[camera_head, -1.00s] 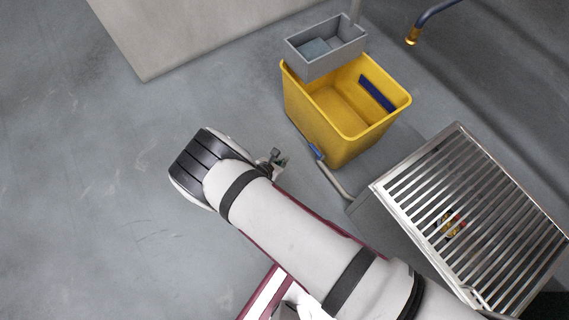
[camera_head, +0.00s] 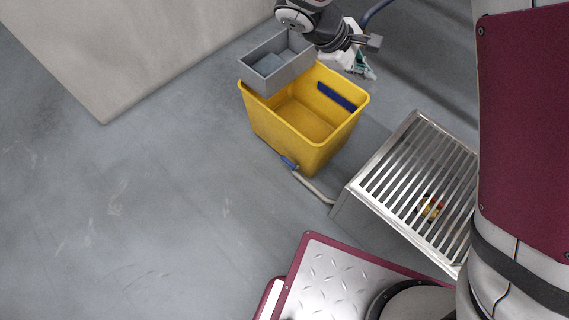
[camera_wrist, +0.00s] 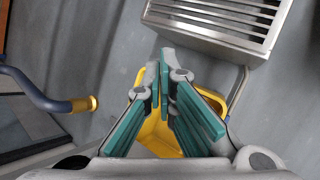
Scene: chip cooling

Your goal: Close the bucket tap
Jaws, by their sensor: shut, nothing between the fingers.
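The yellow bucket (camera_head: 262,122) stands on the floor in the head view. A blue tap handle (camera_head: 289,162) is low on its near corner, where a grey pipe (camera_head: 314,188) meets it; its exact setting is too small to tell. My gripper (camera_head: 364,68) is beyond the bucket's far right rim, apart from the tap handle. In the wrist view, my gripper's teal fingers (camera_wrist: 167,66) are shut and empty.
A grey box (camera_head: 283,72) is at the bucket's far left rim. A metal grate (camera_head: 415,185) stands to the right with a small red-yellow item under it. A blue hose (camera_wrist: 45,102) with a brass end is near my gripper. The floor at left is clear.

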